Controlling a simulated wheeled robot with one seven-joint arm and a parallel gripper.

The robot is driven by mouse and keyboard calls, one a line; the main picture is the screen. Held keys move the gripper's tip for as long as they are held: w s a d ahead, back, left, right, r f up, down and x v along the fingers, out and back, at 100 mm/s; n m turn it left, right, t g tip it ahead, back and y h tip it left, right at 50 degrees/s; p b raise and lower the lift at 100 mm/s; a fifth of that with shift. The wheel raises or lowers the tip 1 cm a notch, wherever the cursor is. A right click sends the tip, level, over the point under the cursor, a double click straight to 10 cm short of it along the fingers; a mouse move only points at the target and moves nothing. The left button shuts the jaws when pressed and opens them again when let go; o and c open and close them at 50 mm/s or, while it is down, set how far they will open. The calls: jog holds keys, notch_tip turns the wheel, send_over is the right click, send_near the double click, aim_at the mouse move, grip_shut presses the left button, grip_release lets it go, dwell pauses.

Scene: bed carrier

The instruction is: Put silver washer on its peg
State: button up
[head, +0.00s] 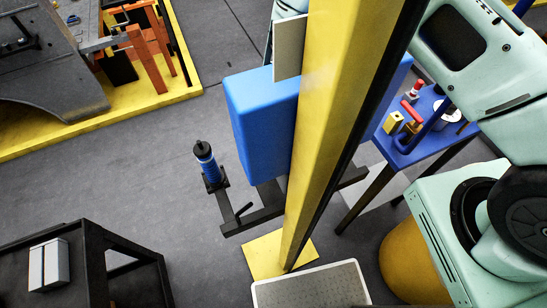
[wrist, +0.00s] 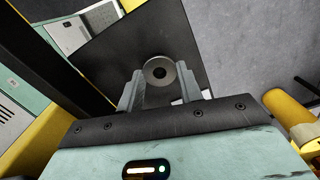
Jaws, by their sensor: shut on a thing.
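The silver washer (wrist: 159,71) is a grey ring with a dark hole, held between the fingertips of my gripper (wrist: 159,85) in the wrist view. The fingers are shut on its two sides. Its round face is turned to the wrist camera. A dark flat panel (wrist: 120,40) lies behind the washer; I cannot tell the gap between them. I cannot make out the washer's peg in either view. The washer and my gripper's fingers are not visible in the head view, where a yellow post covers much of the middle.
The yellow post (head: 335,110) stands close in the head view. Behind it are a blue padded block (head: 262,120) and a blue table (head: 425,140) with small parts. A black cart (head: 100,260) is at lower left. Grey floor (head: 130,180) is open at left.

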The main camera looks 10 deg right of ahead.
jog(key=shift+f, duration=0.25)
dwell(0.3)
jog(key=o, duration=1.1)
jog(key=shift+c, duration=0.2)
notch_tip(320, 180, up, 12)
